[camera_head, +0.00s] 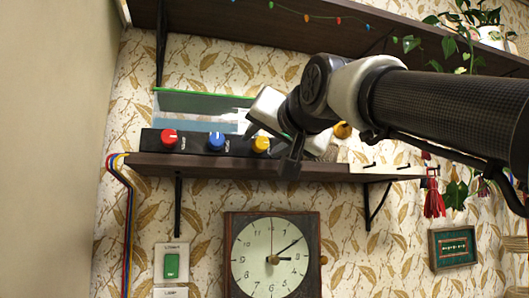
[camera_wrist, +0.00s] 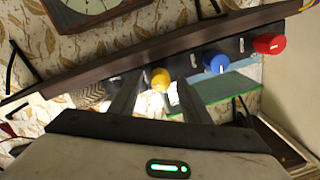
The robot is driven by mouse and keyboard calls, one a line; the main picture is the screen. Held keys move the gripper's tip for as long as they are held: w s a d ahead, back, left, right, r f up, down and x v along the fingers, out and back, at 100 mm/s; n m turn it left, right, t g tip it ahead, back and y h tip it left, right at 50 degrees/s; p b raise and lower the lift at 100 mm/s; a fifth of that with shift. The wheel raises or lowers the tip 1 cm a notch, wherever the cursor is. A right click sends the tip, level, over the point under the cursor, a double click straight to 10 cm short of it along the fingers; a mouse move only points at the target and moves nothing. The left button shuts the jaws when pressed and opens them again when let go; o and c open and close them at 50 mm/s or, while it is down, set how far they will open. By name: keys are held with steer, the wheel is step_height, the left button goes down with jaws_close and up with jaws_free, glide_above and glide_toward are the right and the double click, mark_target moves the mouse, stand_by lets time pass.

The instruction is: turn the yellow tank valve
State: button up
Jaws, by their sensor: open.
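The yellow valve knob (camera_head: 261,145) is the rightmost of three round knobs on a dark panel on the shelf. In the wrist view the yellow knob (camera_wrist: 160,79) shows between my two fingers, near their tips. My gripper (camera_head: 270,150) is open, with one finger to each side of the yellow knob in the picture. I cannot tell whether the fingers touch it. The blue knob (camera_head: 216,141) and the red knob (camera_head: 169,136) stand to its left, clear of the gripper. My gripper hides the panel to the right of the yellow knob.
The dark shelf (camera_head: 150,163) runs just under the knobs. A clock (camera_head: 240,230) hangs below it, and a green switch (camera_head: 171,265) is at lower left. An upper shelf (camera_head: 260,25) with a plant is above. A yellow round thing (camera_head: 342,130) shows behind my arm.

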steer(key=shift+c, duration=0.3)
steer(key=c, duration=1)
steer(key=shift+n, duration=0.3)
steer(key=n+p, duration=0.1)
steer(key=n, duration=0.2)
steer(key=shift+n, duration=0.3)
steer(key=n+p, duration=0.1)
steer(key=n, duration=0.3)
steer(key=n+p, duration=0.1)
steer(key=n, duration=0.3)
steer(key=shift+a+n+h, duration=0.1)
steer(key=shift+n+h, duration=0.2)
steer(key=shift+h, duration=0.1)
steer(key=n+p, duration=0.1)
steer(key=n, duration=0.3)
steer(key=shift+n, duration=0.4)
